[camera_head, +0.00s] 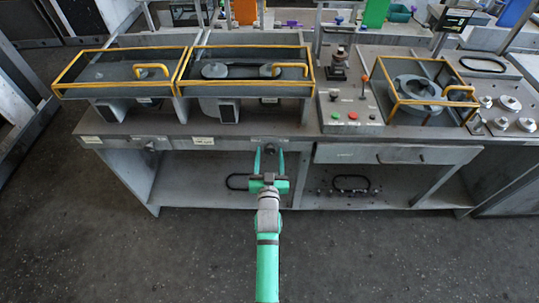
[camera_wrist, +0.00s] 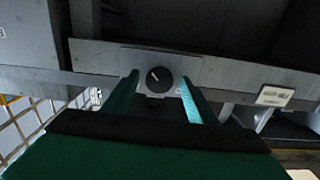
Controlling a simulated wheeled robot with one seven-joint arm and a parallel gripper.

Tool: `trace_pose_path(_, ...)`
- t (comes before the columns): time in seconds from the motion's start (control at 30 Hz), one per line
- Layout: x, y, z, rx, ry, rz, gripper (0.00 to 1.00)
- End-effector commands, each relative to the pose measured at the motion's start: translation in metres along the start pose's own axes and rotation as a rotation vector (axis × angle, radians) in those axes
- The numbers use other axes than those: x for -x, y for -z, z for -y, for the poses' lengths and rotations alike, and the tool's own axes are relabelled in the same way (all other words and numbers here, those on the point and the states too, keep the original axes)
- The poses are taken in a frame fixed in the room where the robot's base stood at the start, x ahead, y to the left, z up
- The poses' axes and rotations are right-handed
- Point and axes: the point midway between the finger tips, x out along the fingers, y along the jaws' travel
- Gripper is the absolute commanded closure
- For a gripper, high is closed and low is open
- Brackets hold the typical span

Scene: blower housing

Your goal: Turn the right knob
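The right knob (camera_wrist: 159,80) is a round black dial with a white pointer mark, set on a grey plate on the bench's front panel. The pointer tilts toward the upper left in the wrist view. My gripper (camera_head: 269,152) is open, with its two green fingers pointing at the panel. In the wrist view one finger is on each side of the knob with gaps between. I cannot tell whether the fingertips reach past the knob's face. In the head view the knob is small and hard to make out beyond the fingertips. Another knob (camera_head: 150,146) is on the panel farther left.
Two yellow-framed clear covers (camera_head: 122,70) (camera_head: 245,68) stand on the bench top above the panel. A control box with a red button (camera_head: 352,116) is to the right. A drawer front (camera_head: 395,154) lies right of my gripper. The floor in front is clear.

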Motion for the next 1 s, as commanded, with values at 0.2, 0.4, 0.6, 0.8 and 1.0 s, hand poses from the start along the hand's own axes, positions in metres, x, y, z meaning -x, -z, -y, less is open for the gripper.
trace_pose_path(0.2,0.000,0.000,0.000,0.001,0.000,0.000,0.48)
trace_pose_path(0.4,0.011,0.000,0.001,0.000,0.001,0.000,0.48)
trace_pose_path(0.6,0.043,-0.001,0.002,-0.001,0.002,0.002,0.48)
trace_pose_path(0.8,0.077,-0.001,0.001,0.000,0.001,0.001,0.48)
trace_pose_path(1.0,0.100,-0.001,0.000,0.000,0.001,0.001,0.48)
